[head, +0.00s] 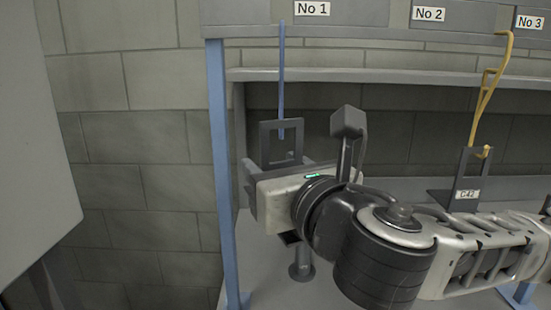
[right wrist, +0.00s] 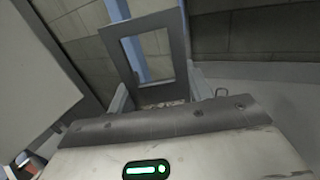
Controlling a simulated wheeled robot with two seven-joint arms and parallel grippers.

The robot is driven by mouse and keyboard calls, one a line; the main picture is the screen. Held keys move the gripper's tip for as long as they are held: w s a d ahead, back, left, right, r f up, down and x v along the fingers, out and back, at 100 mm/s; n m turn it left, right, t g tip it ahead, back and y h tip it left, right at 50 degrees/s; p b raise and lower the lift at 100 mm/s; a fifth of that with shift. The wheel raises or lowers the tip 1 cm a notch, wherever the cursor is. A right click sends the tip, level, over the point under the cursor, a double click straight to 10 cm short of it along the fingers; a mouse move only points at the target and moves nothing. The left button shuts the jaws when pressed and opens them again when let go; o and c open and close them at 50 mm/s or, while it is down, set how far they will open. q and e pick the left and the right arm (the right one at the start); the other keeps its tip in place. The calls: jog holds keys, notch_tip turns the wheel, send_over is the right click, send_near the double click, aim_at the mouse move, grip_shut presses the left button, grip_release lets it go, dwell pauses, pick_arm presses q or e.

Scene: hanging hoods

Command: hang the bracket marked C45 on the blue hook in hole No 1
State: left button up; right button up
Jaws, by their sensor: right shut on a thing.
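The blue hook (head: 282,80) hangs down from the hole under the label No 1 (head: 312,8). My right gripper (head: 283,180) is shut on a dark grey bracket (head: 265,146) with a square window, held upright at the hook's lower end. The bracket's top bar crosses in front of the hook, and a bit of blue shows in the window. I cannot tell whether the hook passes through the window. In the right wrist view the bracket (right wrist: 179,50) rises from the jaws. No C45 mark is readable on it. My left gripper is out of view.
A yellow hook (head: 487,85) under No 2 carries another bracket (head: 467,168) marked C42, close above my right forearm. A blue post (head: 220,180) stands left of the held bracket. A grey shelf (head: 345,75) runs behind. A pale panel (head: 35,150) is at far left.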

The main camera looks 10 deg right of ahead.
jog(key=shift+w+d, duration=0.2)
jog(key=shift+w, duration=0.45)
jog(key=shift+w+r, duration=0.1)
jog(key=shift+w+d, duration=0.1)
jog(key=shift+w, duration=0.4)
jog(key=shift+w+d, duration=0.2)
jog(key=shift+w, duration=0.8)
jog(key=shift+w, duration=0.2)
jog(key=shift+w+d+p, duration=0.15)
jog(key=shift+w+p, duration=0.15)
jog(key=shift+w, duration=0.35)
jog(key=shift+w+d+p, duration=0.15)
jog(key=shift+w+p, duration=0.15)
jog(key=shift+w, duration=0.3)
jog(key=shift+f+b, duration=0.8)
jog(key=shift+f, duration=0.6)
